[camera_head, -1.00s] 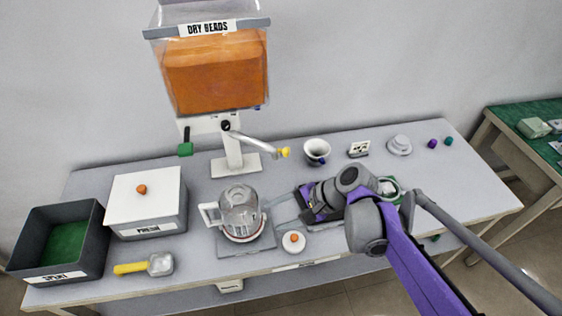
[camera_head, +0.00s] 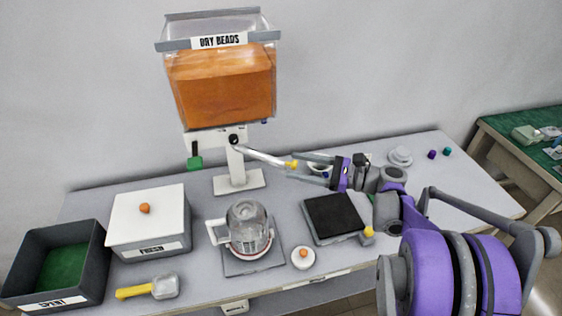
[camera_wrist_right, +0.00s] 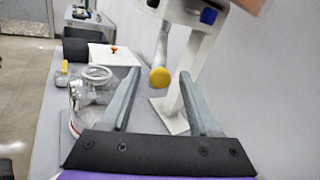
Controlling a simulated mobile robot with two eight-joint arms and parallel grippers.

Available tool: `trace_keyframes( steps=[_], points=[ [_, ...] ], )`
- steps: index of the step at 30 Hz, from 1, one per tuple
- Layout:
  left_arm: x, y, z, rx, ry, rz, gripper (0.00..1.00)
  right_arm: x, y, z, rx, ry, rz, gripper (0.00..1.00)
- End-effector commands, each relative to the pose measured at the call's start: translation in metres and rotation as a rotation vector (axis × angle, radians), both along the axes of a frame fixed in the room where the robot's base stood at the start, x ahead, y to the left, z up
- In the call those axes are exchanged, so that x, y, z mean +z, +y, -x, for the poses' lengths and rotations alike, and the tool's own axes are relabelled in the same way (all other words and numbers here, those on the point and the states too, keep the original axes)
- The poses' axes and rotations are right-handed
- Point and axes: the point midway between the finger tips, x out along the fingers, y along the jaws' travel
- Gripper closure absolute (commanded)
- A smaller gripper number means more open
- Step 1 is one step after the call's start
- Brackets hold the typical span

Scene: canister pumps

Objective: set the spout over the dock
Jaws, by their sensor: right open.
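The spout (camera_head: 262,157) is a pale grey arm that sticks out from the hopper stand towards the right, ending in a yellow tip (camera_head: 292,165). My right gripper (camera_head: 290,164) is open, its two fingers on either side of the yellow tip. In the right wrist view the yellow tip (camera_wrist_right: 160,79) shows between the open fingers, apart from both. A grey square plate (camera_head: 276,262), which looks like the dock, carries a clear canister (camera_head: 247,222) with a handle. The plate lies to the left and in front of the tip. My left gripper is not in view.
The hopper of orange beads (camera_head: 222,88) hangs above the stand's white base (camera_head: 238,181). A black-topped pad (camera_head: 334,217) and a white lid with orange knob (camera_head: 303,258) lie at the front. A white-lidded box (camera_head: 148,214) and open dark bin (camera_head: 88,270) stand left.

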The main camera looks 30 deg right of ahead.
Motion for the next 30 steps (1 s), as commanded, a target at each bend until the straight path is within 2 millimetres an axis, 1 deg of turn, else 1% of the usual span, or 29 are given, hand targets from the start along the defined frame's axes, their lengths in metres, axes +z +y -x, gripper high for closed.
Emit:
trace_keyframes(
  steps=[1,3,9,20,21,23,27,29,30],
  points=[
    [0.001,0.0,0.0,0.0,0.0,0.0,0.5,0.001,0.009,-0.007,0.004,0.0,0.0,0.38],
    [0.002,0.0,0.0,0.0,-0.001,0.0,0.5,0.0,0.017,-0.015,0.003,0.0,0.0,0.38],
    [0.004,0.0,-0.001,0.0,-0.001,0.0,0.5,0.0,0.032,-0.03,0.001,0.001,0.001,0.38],
    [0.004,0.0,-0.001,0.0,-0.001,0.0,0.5,0.0,0.035,-0.033,-0.001,0.0,0.001,0.38],
    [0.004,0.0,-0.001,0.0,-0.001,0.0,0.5,0.0,0.035,-0.033,-0.001,0.0,0.001,0.45],
    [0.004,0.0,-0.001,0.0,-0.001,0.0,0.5,0.0,0.035,-0.033,-0.001,0.0,0.001,0.56],
    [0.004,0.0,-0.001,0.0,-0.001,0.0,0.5,0.0,0.035,-0.033,-0.001,0.0,0.001,0.81],
    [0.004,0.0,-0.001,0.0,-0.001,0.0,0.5,0.0,0.035,-0.033,-0.001,0.0,0.001,0.92],
    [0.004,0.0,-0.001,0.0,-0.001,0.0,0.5,0.0,0.035,-0.033,-0.001,0.0,0.001,0.99]
  ],
)
